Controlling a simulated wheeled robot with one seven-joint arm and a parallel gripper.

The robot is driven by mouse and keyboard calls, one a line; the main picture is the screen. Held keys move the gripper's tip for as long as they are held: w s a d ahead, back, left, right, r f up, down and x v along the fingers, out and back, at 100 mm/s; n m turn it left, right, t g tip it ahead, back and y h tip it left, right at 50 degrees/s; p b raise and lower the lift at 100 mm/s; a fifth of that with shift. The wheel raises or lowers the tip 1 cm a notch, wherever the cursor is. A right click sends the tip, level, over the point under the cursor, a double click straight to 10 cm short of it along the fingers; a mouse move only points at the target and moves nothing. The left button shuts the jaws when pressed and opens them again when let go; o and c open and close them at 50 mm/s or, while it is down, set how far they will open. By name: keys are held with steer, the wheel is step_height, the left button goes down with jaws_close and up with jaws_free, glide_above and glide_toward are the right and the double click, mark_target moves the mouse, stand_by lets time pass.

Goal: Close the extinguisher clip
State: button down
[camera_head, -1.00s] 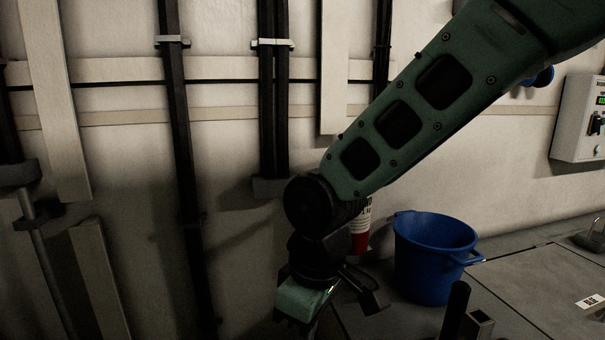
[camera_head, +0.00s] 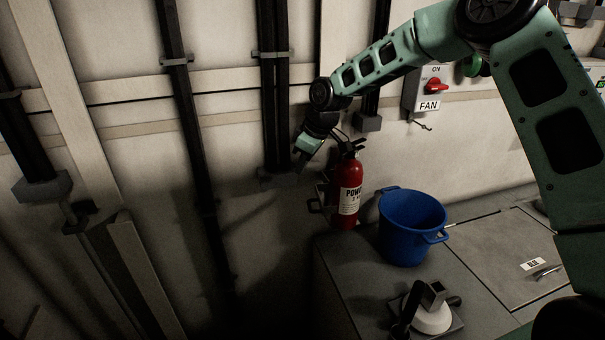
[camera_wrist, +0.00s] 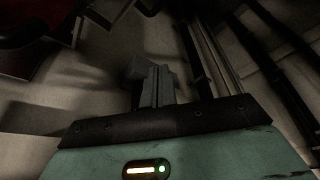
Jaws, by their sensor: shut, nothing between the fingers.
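A red fire extinguisher (camera_head: 347,183) with a white label stands upright against the wall, left of the blue bucket. A dark bracket part (camera_head: 316,206), which looks like the clip, sticks out at the extinguisher's left side. Its exact position is hard to tell. My gripper (camera_head: 298,170) is just above and left of the extinguisher, near the wall, pointing down and apart from the clip. In the wrist view its fingers (camera_wrist: 157,86) are together and empty. A dark red patch (camera_wrist: 35,20) at the upper left there seems to be the extinguisher.
A blue bucket (camera_head: 411,226) stands on the grey counter right of the extinguisher. Dark vertical pipes (camera_head: 273,90) run down the wall behind my gripper. A fan switch box (camera_head: 430,88) is at the upper right. A white round object (camera_head: 432,318) sits at the counter front.

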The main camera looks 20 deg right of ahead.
mark_target(319, 200)
steer(key=p+x, duration=0.3)
steer(key=x, duration=0.7)
steer(key=shift+s+d+r+p, duration=0.15)
steer(key=shift+s+d+p, duration=0.55)
steer(key=shift+s+d, duration=0.8)
steer(key=shift+w+d, duration=0.1)
steer(key=shift+d, duration=0.1)
steer(key=shift+s+n, duration=0.3)
steer(key=shift+s, duration=0.05)
